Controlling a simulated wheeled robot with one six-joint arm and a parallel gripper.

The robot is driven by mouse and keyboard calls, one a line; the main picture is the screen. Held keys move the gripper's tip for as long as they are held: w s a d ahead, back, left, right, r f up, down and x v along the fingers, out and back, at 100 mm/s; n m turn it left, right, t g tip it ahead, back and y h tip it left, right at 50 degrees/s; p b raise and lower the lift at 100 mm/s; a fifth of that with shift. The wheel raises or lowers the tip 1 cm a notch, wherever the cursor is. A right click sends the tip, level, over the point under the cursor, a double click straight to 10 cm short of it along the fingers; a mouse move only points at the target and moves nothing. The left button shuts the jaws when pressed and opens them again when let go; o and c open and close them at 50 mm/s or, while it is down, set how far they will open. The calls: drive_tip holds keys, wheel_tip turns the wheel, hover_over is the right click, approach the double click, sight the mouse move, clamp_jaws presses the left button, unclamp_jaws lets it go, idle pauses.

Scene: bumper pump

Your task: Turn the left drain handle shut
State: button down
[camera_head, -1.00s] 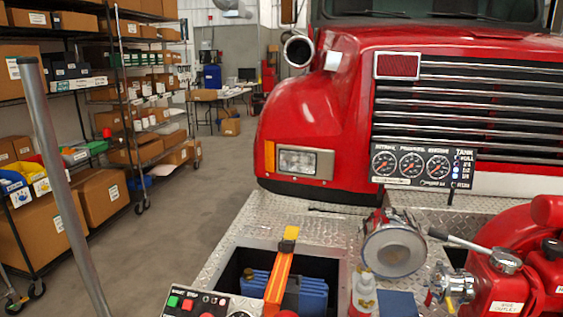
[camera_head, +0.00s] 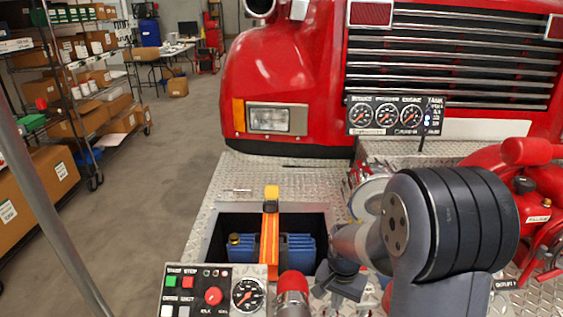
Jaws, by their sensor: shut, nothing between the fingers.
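I cannot clearly pick out the left drain handle; my own arm covers much of the area left of the red pump (camera_head: 510,165). My gripper (camera_head: 338,290) is low in the middle of the view, at the end of my grey arm. It is shut and empty, beside the right edge of the recess in the bumper plate. A round silver cap (camera_head: 369,192) shows partly behind my arm. The silver valve and lever beside the pump are hidden.
A control panel (camera_head: 212,290) stands at the front, with a red-topped cylinder (camera_head: 292,283) beside it. A blue can (camera_head: 296,247) sits in the recess under an orange strap (camera_head: 270,235). A gauge panel (camera_head: 395,115) stands behind. The plate's left part is clear.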

sight(328, 310)
drive_tip(key=shift+f+b, duration=2.65)
drive_tip(key=shift+f, duration=0.8)
drive_tip(key=shift+w+d, duration=0.1)
drive_tip(key=shift+w, duration=0.45)
drive_tip(key=shift+w+a, duration=0.1)
drive_tip(key=shift+a, duration=0.3)
drive_tip(key=shift+w+a, duration=0.15)
drive_tip(key=shift+a, duration=0.2)
drive_tip(key=shift+w+a, duration=0.4)
drive_tip(key=shift+a, duration=0.05)
drive_tip(key=shift+w, duration=0.1)
drive_tip(key=shift+a, duration=0.15)
